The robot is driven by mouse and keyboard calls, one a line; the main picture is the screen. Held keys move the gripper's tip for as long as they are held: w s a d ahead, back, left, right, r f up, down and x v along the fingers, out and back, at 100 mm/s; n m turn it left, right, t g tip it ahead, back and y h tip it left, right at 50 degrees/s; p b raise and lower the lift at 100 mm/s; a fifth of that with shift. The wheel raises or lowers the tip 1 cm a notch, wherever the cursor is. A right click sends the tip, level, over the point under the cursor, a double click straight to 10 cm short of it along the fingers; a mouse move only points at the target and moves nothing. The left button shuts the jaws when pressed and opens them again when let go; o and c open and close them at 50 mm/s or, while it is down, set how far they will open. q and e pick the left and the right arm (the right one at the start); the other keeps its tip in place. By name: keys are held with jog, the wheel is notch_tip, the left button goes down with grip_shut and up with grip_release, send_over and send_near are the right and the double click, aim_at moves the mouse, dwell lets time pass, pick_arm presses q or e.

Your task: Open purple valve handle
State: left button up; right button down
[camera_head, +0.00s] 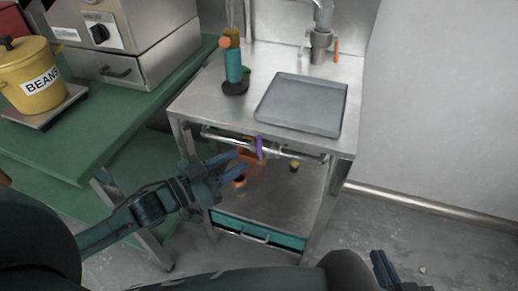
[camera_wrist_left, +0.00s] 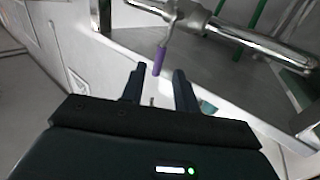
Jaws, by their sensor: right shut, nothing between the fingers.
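The purple valve handle (camera_head: 259,147) sits on a horizontal metal pipe (camera_head: 225,138) under the front edge of the steel table. In the left wrist view the purple handle (camera_wrist_left: 159,62) hangs down from a valve on the pipe (camera_wrist_left: 255,38). My left gripper (camera_head: 240,161) is open and empty, just left of and below the handle in the head view. In the left wrist view the handle's lower end lies between the fingertips (camera_wrist_left: 160,70) in the picture, apparently ahead of them; contact cannot be told. My right gripper (camera_head: 378,258) is shut and empty at the bottom right, far from the valve.
The steel table (camera_head: 205,100) carries a grey tray (camera_head: 302,103) and a teal bottle-like item (camera_head: 233,68). A lower shelf (camera_head: 285,205) with a teal drawer (camera_head: 255,233) lies below the pipe. A green table (camera_head: 110,130) with a yellow beans pot (camera_head: 30,75) stands left.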

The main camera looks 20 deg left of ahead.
aim_at(259, 155)
pick_arm(q)
jog(key=x, duration=0.7)
jog(key=shift+w+d+b, duration=0.2)
jog(key=shift+w+b, duration=0.05)
jog(key=shift+b, duration=0.05)
jog(key=shift+c, duration=0.3)
grip_shut()
